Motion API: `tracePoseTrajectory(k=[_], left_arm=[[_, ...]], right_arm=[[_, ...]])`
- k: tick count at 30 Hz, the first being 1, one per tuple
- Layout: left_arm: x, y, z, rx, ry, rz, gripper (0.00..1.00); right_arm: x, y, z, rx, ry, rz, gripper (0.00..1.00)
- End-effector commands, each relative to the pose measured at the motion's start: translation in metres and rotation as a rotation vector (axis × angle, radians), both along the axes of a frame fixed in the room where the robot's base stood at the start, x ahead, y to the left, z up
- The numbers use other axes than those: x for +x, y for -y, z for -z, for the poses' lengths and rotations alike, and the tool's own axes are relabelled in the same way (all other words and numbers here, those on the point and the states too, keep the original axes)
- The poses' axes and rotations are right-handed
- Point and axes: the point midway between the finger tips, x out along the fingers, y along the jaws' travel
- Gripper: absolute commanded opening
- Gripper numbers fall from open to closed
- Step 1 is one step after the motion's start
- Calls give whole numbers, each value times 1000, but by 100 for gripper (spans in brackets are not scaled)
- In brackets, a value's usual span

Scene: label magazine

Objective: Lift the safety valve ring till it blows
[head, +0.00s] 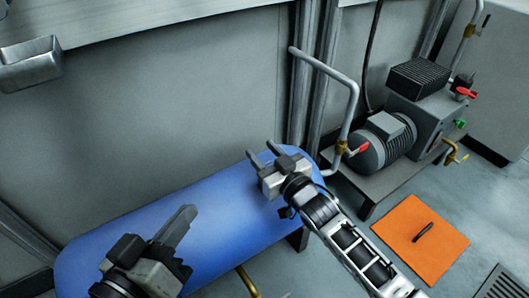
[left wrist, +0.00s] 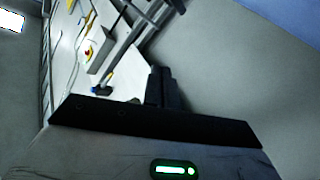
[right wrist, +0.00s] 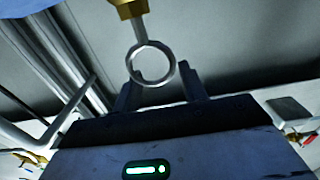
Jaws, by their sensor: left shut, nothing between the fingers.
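The steel safety valve ring (right wrist: 171,66) hangs from a brass valve (right wrist: 131,8) at the top of the right wrist view. My right gripper (head: 261,152) is open above the right end of the blue tank (head: 228,205). In the right wrist view its two fingers stand apart, with the ring in front of the gap, closer to the left finger. I cannot tell whether ring and finger touch. The ring and valve do not show in the head view. My left gripper (head: 188,212) is shut and empty over the tank's left part; its closed fingers show in the left wrist view (left wrist: 165,86).
A bent grey pipe (head: 350,102) with a red-handled valve rises right of the tank. A motor compressor (head: 377,142) stands behind an orange mat (head: 408,244) on the floor. A metal box (head: 30,64) is on the wall at upper left. Grey panels stand behind the tank.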

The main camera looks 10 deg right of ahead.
Motion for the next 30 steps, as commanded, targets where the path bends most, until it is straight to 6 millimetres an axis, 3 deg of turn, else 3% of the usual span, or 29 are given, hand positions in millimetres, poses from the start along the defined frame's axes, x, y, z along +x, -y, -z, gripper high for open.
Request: tracePoseTrajectory(k=[8,14,18,24,30], left_arm=[[1,-1,-5,13,5,-3,0],[3,-4,-10,76,10,-15,0],[-3,-7,8,156,-34,-10,0],[-2,-11,7,224,-28,-17,0],[-1,-13,9,259,-28,-21,0]], right_arm=[[-9,4,0,-2,-2,1,42],[-46,19,-2,-4,-6,0,42],[-79,32,-2,-3,-6,0,42],[-119,49,-1,-2,-5,0,42],[-142,58,-1,1,-1,0,42]])
